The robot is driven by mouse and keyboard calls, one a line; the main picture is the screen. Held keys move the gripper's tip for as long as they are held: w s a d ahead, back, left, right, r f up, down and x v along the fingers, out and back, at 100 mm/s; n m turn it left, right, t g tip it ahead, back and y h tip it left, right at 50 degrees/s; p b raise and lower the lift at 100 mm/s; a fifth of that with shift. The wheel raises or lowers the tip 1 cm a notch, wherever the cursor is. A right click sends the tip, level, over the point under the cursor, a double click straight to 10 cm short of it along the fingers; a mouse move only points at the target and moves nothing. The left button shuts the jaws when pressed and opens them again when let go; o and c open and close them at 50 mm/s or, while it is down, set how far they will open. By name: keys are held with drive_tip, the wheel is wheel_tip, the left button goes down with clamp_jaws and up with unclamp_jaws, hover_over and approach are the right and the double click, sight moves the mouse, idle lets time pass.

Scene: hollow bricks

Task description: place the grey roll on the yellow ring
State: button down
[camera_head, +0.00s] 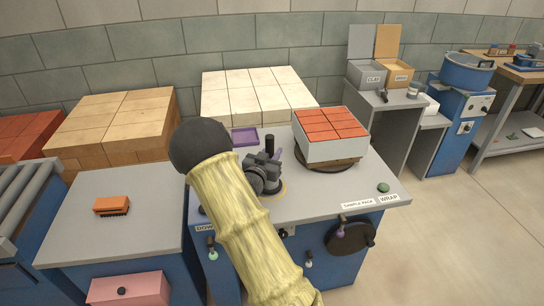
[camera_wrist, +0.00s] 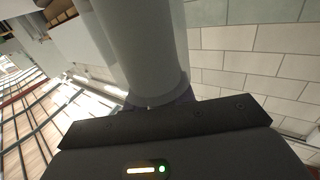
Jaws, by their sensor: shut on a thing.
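The grey roll (camera_wrist: 140,45) fills the upper middle of the wrist view as a large pale grey cylinder. Its near end sits at my gripper (camera_wrist: 158,103), which is shut on it. In the head view my gripper (camera_head: 268,165) is a dark shape over the middle of the grey bench, partly behind my yellowish arm. I cannot make out the roll clearly there. A thin yellow arc, seemingly the yellow ring (camera_head: 283,190), shows on the bench top just right of my gripper. Most of it is hidden. I cannot tell the gap between roll and ring.
A block of red bricks (camera_head: 331,128) stands on a dark turntable (camera_head: 325,165) to the right. A purple tray (camera_head: 245,139) lies behind my gripper. A green knob (camera_head: 383,187) sits at the right front. An orange brush (camera_head: 111,205) lies on the left table.

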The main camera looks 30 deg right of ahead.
drive_tip(key=shift+f, duration=0.5)
drive_tip(key=shift+f, duration=0.1)
drive_tip(key=c, duration=1.1)
unclamp_jaws()
drive_tip(key=shift+c, duration=0.2)
drive_tip(key=shift+s+a, duration=0.1)
drive_tip(key=shift+a, duration=0.1)
drive_tip(key=v, duration=1.1)
drive_tip(key=shift+s+a, duration=0.2)
drive_tip(key=shift+s, duration=0.05)
